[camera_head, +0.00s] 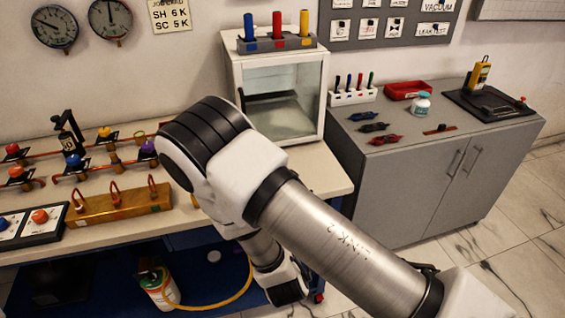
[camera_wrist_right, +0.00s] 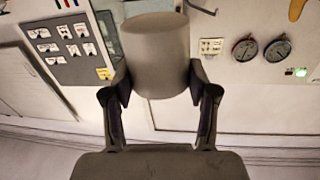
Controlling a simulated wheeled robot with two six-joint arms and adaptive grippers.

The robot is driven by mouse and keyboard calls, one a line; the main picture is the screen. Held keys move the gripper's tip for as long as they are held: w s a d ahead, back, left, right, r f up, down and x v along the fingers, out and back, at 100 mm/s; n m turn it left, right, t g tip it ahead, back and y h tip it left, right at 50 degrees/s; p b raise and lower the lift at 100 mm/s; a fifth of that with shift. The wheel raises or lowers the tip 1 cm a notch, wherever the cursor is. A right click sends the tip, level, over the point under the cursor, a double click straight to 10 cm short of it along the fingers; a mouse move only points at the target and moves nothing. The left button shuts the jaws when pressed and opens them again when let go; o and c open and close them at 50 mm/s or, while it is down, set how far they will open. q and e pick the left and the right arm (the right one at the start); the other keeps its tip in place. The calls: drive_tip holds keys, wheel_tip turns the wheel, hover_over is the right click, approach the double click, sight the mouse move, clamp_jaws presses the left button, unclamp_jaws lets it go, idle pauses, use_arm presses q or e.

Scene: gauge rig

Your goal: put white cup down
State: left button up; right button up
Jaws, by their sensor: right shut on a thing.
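The white cup (camera_wrist_right: 155,45) looks grey in the shaded right wrist view and fills its upper middle. My right gripper (camera_wrist_right: 158,84) is shut on it, one finger pad against each side. The cup's far end is hidden, and no surface shows touching it. In the head view my right arm crosses the middle, and neither its fingers nor the cup can be seen. My left gripper is in neither view.
A workbench (camera_head: 330,175) carries a glass-fronted case (camera_head: 285,115), a wooden block (camera_head: 120,204) and piping with coloured valves. A grey cabinet (camera_head: 400,200) holds a marker rack (camera_head: 352,96), red tray (camera_head: 405,90), small white jar (camera_head: 421,105) and clips. Its front top is partly clear.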

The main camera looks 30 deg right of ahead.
drive_tip(key=b, duration=0.2)
drive_tip(key=w+b, duration=0.1)
drive_tip(key=b, duration=0.1)
drive_tip(key=shift+w+d+f, duration=0.25)
drive_tip(key=shift+f, duration=0.1)
drive_tip(key=w+d, duration=0.4)
drive_tip(key=w, duration=0.1)
drive_tip(key=w+d, duration=0.5)
drive_tip(key=shift+w+d+f, duration=0.1)
drive_tip(key=shift+f, duration=0.1)
wheel_tip(320, 180, down, 4)
drive_tip(key=b, duration=0.2)
drive_tip(key=shift+w+b, duration=0.15)
drive_tip(key=shift+b, duration=0.15)
drive_tip(key=shift+r, duration=0.2)
drive_tip(key=shift+f, duration=0.15)
drive_tip(key=o, duration=1.1)
drive_tip(key=shift+o, duration=0.2)
